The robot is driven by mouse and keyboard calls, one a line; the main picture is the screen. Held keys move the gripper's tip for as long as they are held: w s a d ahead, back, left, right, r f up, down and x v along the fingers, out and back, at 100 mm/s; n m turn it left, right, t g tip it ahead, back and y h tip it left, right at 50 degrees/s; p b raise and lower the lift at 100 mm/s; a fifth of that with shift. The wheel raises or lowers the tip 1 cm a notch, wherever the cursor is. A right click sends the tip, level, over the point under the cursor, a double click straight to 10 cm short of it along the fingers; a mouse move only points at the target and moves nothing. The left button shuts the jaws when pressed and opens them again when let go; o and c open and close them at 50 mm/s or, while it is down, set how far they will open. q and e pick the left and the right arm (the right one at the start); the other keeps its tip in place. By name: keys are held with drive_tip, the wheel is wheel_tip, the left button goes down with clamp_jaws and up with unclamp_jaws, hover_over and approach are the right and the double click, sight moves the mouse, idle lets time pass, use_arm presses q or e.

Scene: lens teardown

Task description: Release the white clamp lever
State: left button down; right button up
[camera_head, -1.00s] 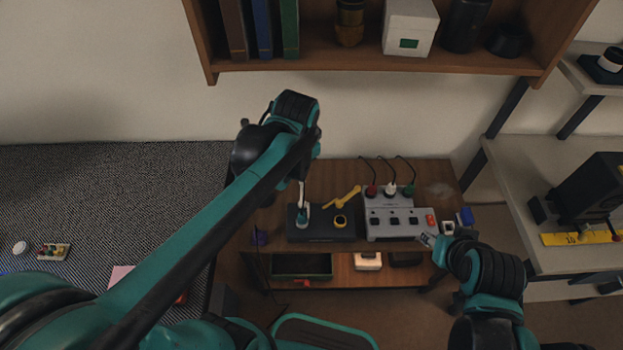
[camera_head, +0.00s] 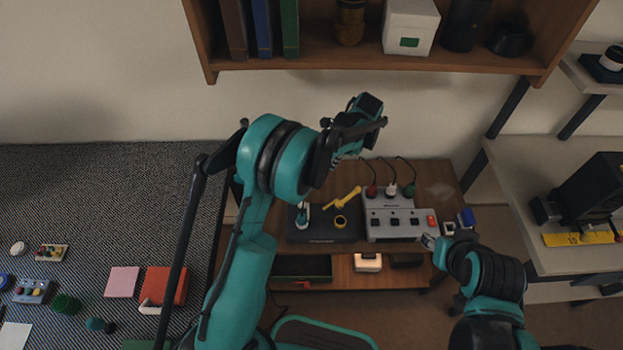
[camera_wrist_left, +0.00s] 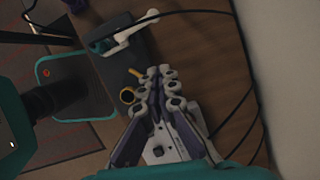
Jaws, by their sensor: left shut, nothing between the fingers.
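The white clamp lever (camera_wrist_left: 138,32) shows in the left wrist view, lying out sideways from a teal clamp part (camera_wrist_left: 102,46) on a dark block (camera_wrist_left: 118,62). In the head view the teal clamp part (camera_head: 302,221) stands on the left of the dark block (camera_head: 325,238), and my arm covers part of the lever. My left gripper (camera_wrist_left: 160,76) is shut and empty, apart from the lever; in the head view its fingers are mostly hidden by the wrist. My right gripper (camera_head: 430,241) is by the front right of the grey box; its opening is too small to tell.
The grey switch box (camera_head: 400,236) stands right of the dark block, with cabled plugs behind it. A yellow lever (camera_head: 345,197) and yellow ring (camera_head: 340,222) are on the block. The wall shelf (camera_head: 380,64) overhangs behind. Black cables (camera_wrist_left: 248,75) run along the wall side.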

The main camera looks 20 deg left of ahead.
use_arm(q)
drive_tip(key=a+f+b, duration=0.5)
drive_tip(key=a+f, duration=0.2)
drive_tip(key=f, duration=0.3)
drive_tip(key=shift+s+f, duration=0.15)
drive_tip(key=shift+s, duration=0.15)
